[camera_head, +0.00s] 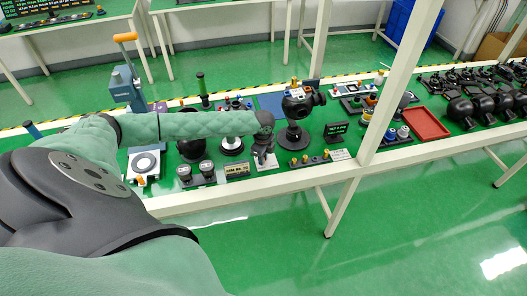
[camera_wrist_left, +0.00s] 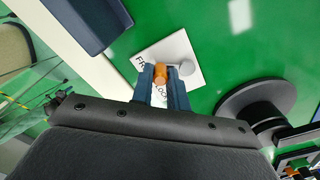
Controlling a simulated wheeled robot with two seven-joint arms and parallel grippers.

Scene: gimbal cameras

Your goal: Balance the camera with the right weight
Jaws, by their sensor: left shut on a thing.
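The black camera (camera_head: 299,103) sits on a gimbal stand with a round black base (camera_head: 293,136); that base looks to be the dark disc in the left wrist view (camera_wrist_left: 252,108). A small display (camera_head: 336,129) stands to its right. My left gripper (camera_head: 264,155) points down left of the stand, over a white card (camera_head: 271,163). In the left wrist view, my left gripper (camera_wrist_left: 161,82) is shut on a small orange weight (camera_wrist_left: 160,74). My right gripper is not in view.
A dark box with a label (camera_head: 237,170) is on the left. A red tray (camera_head: 425,123) and several black devices are farther right. A table-frame post (camera_head: 398,80) rises at the front.

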